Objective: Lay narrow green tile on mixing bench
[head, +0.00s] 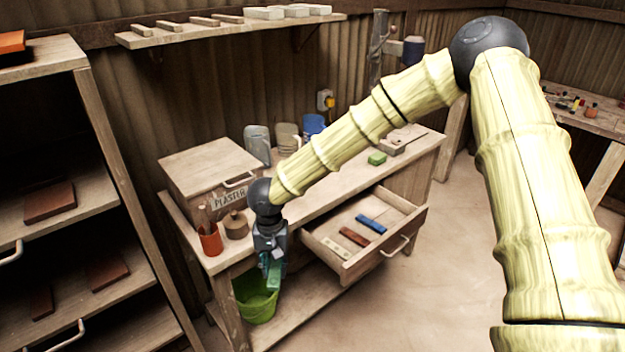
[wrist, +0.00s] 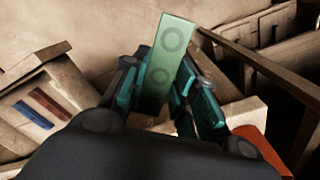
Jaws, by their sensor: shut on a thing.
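My gripper (head: 271,262) hangs in front of the mixing bench (head: 322,190), beside the left end of the open drawer and below the bench top. In the wrist view its teal fingers (wrist: 158,98) are shut on a narrow green tile (wrist: 171,50) with ring marks on its face. The tile sticks out past the fingertips and is clear of the bench. A small green block (head: 377,158) lies on the bench top toward the right.
The open drawer (head: 340,262) holds a blue tile (head: 371,224), a brown tile (head: 354,236) and a pale dotted piece (head: 336,246). A plaster box (head: 205,165), orange pot (head: 211,240) and jugs stand on the bench. A green bucket (head: 255,300) is below. The bench's front middle is bare.

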